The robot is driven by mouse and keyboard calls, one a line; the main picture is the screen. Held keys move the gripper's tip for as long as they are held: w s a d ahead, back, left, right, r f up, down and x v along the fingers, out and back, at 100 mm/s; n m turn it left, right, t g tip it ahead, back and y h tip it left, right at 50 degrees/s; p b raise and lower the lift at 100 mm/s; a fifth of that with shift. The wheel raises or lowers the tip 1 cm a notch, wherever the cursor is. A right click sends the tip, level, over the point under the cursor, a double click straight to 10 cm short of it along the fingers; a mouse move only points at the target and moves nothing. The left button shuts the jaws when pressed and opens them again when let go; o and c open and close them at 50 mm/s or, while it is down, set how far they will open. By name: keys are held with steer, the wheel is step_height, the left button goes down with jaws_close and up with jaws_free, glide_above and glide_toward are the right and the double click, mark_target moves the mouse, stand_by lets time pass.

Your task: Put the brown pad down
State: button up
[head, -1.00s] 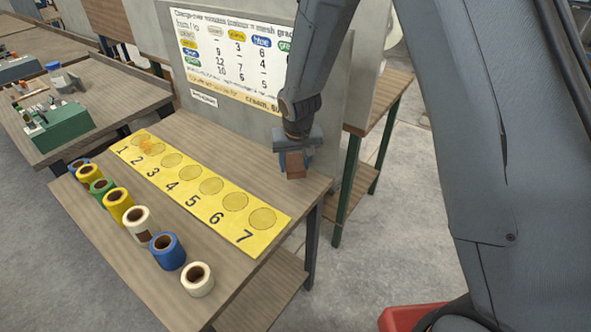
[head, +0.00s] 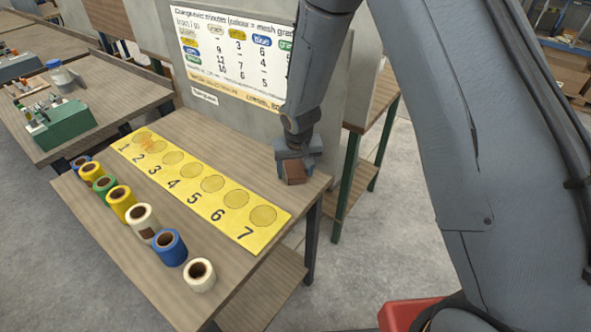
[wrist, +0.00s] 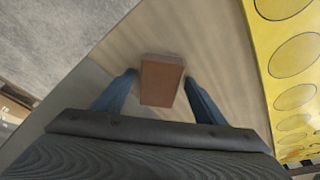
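The brown pad (wrist: 161,82) is a small reddish-brown block. In the wrist view it lies between the two fingertips of my gripper (wrist: 162,78), with a narrow strip of wood showing beside it. The fingers look slightly apart from the pad, so my gripper appears open around it. In the head view my gripper (head: 292,166) is low over the back right corner of the wooden table (head: 160,225), and the pad (head: 295,174) shows at its tips, seemingly at the tabletop. Its underside is hidden.
A yellow strip (head: 252,240) with numbered circles runs along the table, left of my gripper. Several tape rolls (head: 170,248) stand along the front left edge. A panel with a chart (head: 232,55) stands behind. The table's right edge is close to the pad.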

steer(key=shift+r, duration=0.55)
steer(key=b+v, duration=0.2)
steer(key=v, duration=0.9)
steer(key=s+d+r+g, duration=0.1)
steer(key=s+d, duration=0.7)
steer(key=s, duration=0.1)
steer(key=s+d+r+m, duration=0.1)
steer(key=s+d+r, duration=0.1)
steer(key=s+d, duration=0.6)
steer(key=shift+s+d+r+g, duration=0.15)
steer(key=shift+s+r+g, duration=0.2)
steer(key=shift+s, duration=0.85)
